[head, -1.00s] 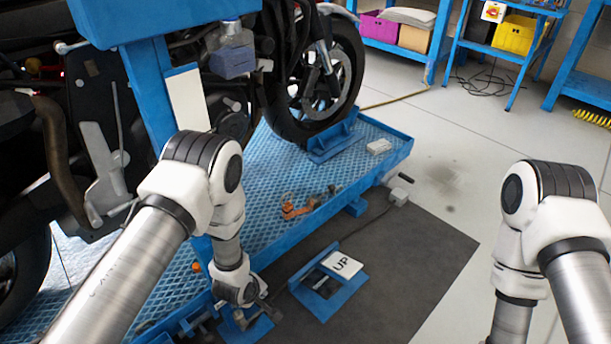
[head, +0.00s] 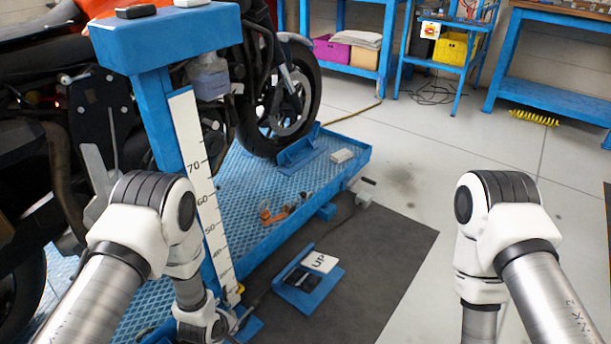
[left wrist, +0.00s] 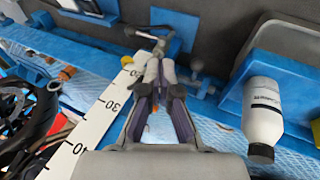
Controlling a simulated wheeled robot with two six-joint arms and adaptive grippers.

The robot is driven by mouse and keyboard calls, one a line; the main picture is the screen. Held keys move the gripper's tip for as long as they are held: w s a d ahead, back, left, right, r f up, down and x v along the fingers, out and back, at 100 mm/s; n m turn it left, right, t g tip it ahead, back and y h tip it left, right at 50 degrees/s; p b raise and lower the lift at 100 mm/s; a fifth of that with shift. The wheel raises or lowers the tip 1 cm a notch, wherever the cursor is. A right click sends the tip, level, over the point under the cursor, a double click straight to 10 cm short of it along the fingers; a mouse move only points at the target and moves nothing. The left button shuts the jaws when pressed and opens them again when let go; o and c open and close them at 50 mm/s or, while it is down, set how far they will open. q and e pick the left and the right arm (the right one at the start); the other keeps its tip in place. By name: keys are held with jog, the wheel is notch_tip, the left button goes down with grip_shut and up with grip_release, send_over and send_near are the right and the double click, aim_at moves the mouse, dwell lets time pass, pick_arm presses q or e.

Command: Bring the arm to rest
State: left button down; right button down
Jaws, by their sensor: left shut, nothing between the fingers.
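My left arm (head: 150,225) comes in from the left in the head view. Its gripper (head: 235,325) points down low in the frame, beside the foot of the blue measuring post, and is partly cut off and hard to make out. In the left wrist view the left gripper (left wrist: 161,68) has its fingers together with nothing between them. My right arm (head: 490,230) shows at the right of the head view. It points down out of the frame, so its gripper is hidden.
The blue post (head: 157,120) with its white scale (head: 195,150) stands close to my left arm. A motorcycle (head: 270,110) stands on the blue lift (head: 240,190). A pedal marked UP (head: 318,262) lies on the dark mat (head: 385,260). A white bottle (left wrist: 263,110) shows in the left wrist view.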

pick_arm(q)
jog(key=s+a+r+g+p, duration=0.1)
jog(key=s+a+r+p, duration=0.1)
jog(key=s+r+p, duration=0.55)
jog(key=s+a+r+g+p, duration=0.1)
jog(key=s+a+r+p, duration=0.15)
jog(key=r+p, duration=0.9)
jog(key=s+a+r+m+g+y+p, duration=0.1)
jog(key=s+r+m+g+p, duration=0.2)
jog(key=s+r+m+p, duration=0.3)
jog(key=shift+s+a+r+m, duration=0.25)
jog(key=shift+s+r+m, duration=2.25)
jog(key=shift+s, duration=2.3)
jog(key=shift+r, duration=0.2)
